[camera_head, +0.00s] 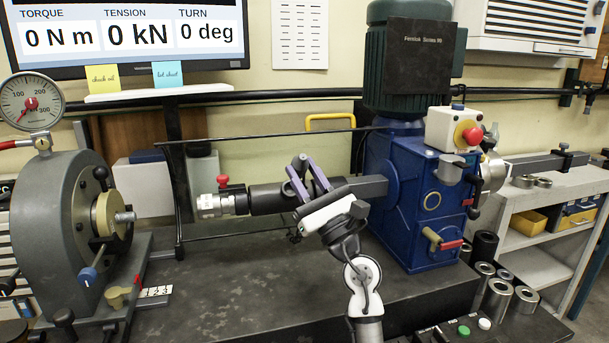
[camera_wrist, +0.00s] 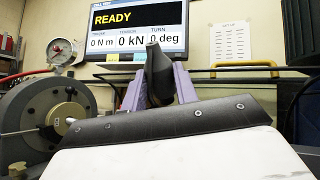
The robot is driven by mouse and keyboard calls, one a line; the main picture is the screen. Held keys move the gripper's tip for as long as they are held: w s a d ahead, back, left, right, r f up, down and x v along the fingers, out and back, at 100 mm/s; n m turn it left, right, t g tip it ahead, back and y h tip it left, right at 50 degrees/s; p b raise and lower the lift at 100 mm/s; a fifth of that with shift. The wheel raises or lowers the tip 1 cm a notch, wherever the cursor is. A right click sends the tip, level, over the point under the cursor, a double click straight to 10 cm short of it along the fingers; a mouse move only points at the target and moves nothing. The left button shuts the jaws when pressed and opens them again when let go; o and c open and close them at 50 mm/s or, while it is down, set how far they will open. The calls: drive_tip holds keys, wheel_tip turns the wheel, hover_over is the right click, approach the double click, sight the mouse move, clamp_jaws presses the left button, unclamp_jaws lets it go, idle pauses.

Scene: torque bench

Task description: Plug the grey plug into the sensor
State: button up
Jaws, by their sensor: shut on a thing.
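My gripper (camera_head: 304,172), with purple fingers, is raised in front of the horizontal shaft in the head view. It is shut on a dark grey piece, which seems to be the grey plug (camera_wrist: 158,72), standing up between the fingers in the wrist view. Only the upper part of the plug shows; its contact end cannot be made out. The sensor seems to be the black cylinder (camera_head: 268,198) on the shaft, left of my gripper, with a silver coupling (camera_head: 212,205) at its left end. Its socket cannot be made out. The plug appears apart from it.
A blue gearbox (camera_head: 405,205) with a green motor stands right of my gripper. A grey round machine (camera_head: 58,215) with a gauge stands at the left. Dark upright and horizontal bars run behind the shaft. The dark bench top (camera_head: 235,285) in front is mostly clear.

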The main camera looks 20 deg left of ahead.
drive_tip(key=shift+s+r+m+t+h+p, duration=0.15)
drive_tip(key=shift+m+t+h+p, duration=0.15)
drive_tip(key=shift+m+t+p, duration=0.25)
drive_tip(key=shift+w+a+f+b, duration=0.1)
drive_tip(key=shift+w+f+b, duration=0.1)
drive_tip(key=shift+f+b, duration=0.55)
drive_tip(key=shift+n, duration=0.25)
drive_tip(key=w+a+f+b, duration=0.1)
drive_tip(key=b, duration=0.1)
drive_tip(key=w+a+f+b, duration=0.1)
drive_tip(key=w+f+b, duration=0.1)
drive_tip(key=b, duration=0.1)
drive_tip(key=shift+w+a+f+b, duration=0.3)
drive_tip(key=shift+w+f+b, duration=0.2)
drive_tip(key=shift+b, duration=0.6)
idle(0.3)
